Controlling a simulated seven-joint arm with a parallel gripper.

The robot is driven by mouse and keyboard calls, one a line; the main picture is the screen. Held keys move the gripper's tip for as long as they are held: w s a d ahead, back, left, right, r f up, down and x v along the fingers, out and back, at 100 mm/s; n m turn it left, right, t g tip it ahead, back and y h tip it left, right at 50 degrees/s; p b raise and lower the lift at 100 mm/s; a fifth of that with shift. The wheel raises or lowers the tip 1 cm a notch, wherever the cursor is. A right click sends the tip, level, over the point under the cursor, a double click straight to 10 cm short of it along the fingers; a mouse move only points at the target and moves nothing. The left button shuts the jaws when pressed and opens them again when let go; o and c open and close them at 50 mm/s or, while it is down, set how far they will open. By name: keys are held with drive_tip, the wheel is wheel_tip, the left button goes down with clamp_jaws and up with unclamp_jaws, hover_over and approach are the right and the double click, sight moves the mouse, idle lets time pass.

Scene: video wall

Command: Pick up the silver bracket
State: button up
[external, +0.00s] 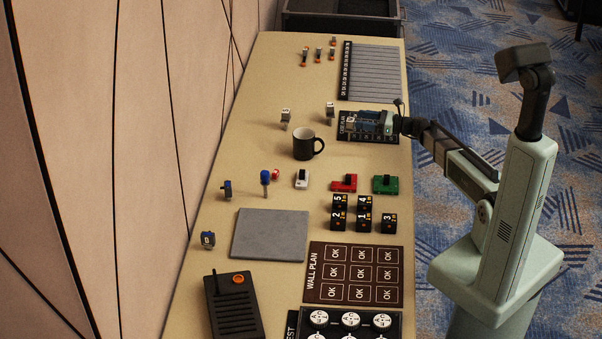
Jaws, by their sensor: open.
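A small silver-white bracket-like piece (301,182) with a black part on top stands on the tan table, left of a red piece (343,186) and a green piece (385,188) of similar shape. I take it for the silver bracket, though it is small. My gripper (352,123) is open, over or near the dark card-plan board (382,138), farther up the table and right of the silver piece. The two are well apart. The fingertips are too small to see clearly.
A black mug (304,146) stands between the silver piece and my gripper. Small grey pieces (286,118) stand beyond it. Black numbered cubes (364,216), a grey pad (270,236) and the wall-plan board (355,246) lie nearer. A blue-topped piece (265,180) stands left.

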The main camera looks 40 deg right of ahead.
sight(351, 119)
drive_tip(key=shift+f+x, duration=0.2)
drive_tip(key=shift+x, duration=1.1)
drive_tip(key=shift+f+x, duration=0.25)
drive_tip(key=shift+x, duration=1.05)
drive_tip(key=shift+d, duration=0.1)
drive_tip(key=shift+c, duration=0.5)
drive_tip(key=c, duration=1.1)
drive_tip(key=shift+r, duration=5.1)
